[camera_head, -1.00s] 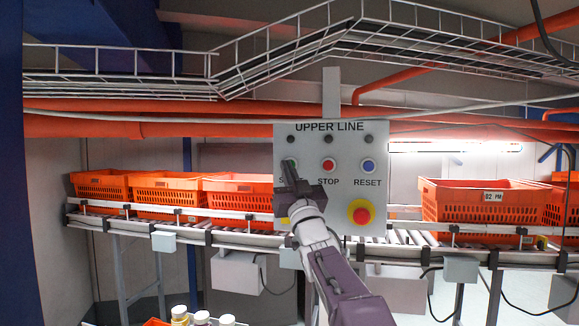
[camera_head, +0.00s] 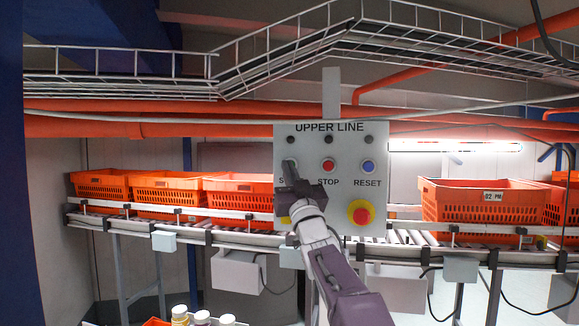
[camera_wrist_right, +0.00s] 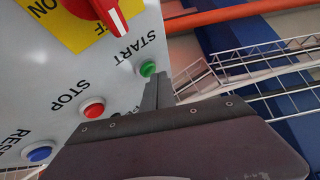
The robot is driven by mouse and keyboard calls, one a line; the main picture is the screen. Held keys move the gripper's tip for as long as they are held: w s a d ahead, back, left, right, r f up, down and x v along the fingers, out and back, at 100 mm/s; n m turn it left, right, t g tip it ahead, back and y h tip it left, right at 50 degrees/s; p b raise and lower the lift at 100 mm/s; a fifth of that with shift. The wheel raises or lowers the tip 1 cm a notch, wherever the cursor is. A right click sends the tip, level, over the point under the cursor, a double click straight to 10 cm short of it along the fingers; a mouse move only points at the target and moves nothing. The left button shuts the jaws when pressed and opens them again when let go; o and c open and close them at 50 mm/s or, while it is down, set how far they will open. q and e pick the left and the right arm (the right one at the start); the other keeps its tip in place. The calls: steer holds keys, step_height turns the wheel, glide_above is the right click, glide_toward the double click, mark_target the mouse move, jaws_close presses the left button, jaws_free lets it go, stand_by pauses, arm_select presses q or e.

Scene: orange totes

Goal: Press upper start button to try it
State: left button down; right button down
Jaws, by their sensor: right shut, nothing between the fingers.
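The grey UPPER LINE control panel (camera_head: 345,210) hangs in the middle of the head view. It has a start button on the left, a red stop button (camera_head: 328,165) and a blue reset button (camera_head: 368,166). My right gripper (camera_head: 290,166) is shut and empty, its tip at the start button and hiding it in the head view. In the right wrist view the green start button (camera_wrist_right: 147,68) shows just beyond the shut fingertips (camera_wrist_right: 157,80). I cannot tell whether they touch it. My left gripper is not in view.
A red emergency knob on yellow (camera_head: 361,213) sits low on the panel. A red rotary switch (camera_wrist_right: 104,12) on a yellow plate shows in the wrist view. Orange totes (camera_head: 480,200) stand on the roller conveyor (camera_head: 200,231) behind. Bottles (camera_head: 201,317) are at the bottom.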

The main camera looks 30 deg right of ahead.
steer(key=shift+w+d, duration=0.3)
stand_by(0.5)
steer(key=shift+s+a+b, duration=0.6)
steer(key=shift+a+b, duration=0.05)
steer(key=shift+f, duration=0.1)
steer(key=s+a+b, duration=0.1)
steer(key=s+b, duration=0.1)
steer(key=s+a+b, duration=0.1)
steer(key=a+b, duration=0.1)
steer(key=shift+s+a, duration=0.2)
steer(key=shift+s, duration=0.15)
